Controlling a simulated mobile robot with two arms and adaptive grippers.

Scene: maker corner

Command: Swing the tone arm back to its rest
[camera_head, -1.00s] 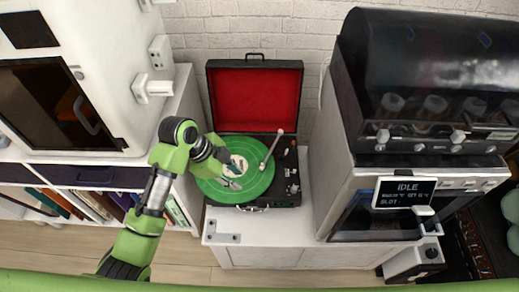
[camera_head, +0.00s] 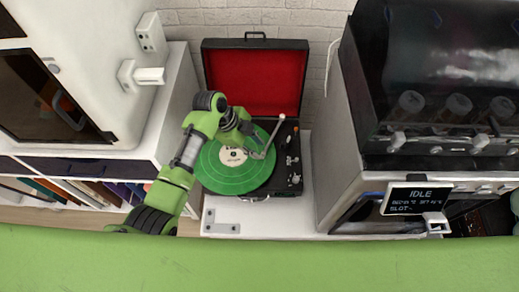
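The record player (camera_head: 297,180) is an open black case with a red-lined lid (camera_head: 254,80), on a white cabinet. A green record (camera_head: 232,179) with a pale label lies on its platter. The grey tone arm (camera_head: 273,137) runs from its pivot at the back right down over the right part of the record. My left gripper (camera_head: 258,152) is over the record, right at the tone arm's free end. It is too small to tell whether the fingers touch or hold the arm. The tone arm's rest cannot be made out. My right gripper is not in view.
A white cabinet top (camera_head: 270,219) shows in front of the player. A tall machine with an IDLE display (camera_head: 416,198) stands close on the right. A white unit with a dark window (camera_head: 50,100) and a shelf of books (camera_head: 95,193) stand at the left.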

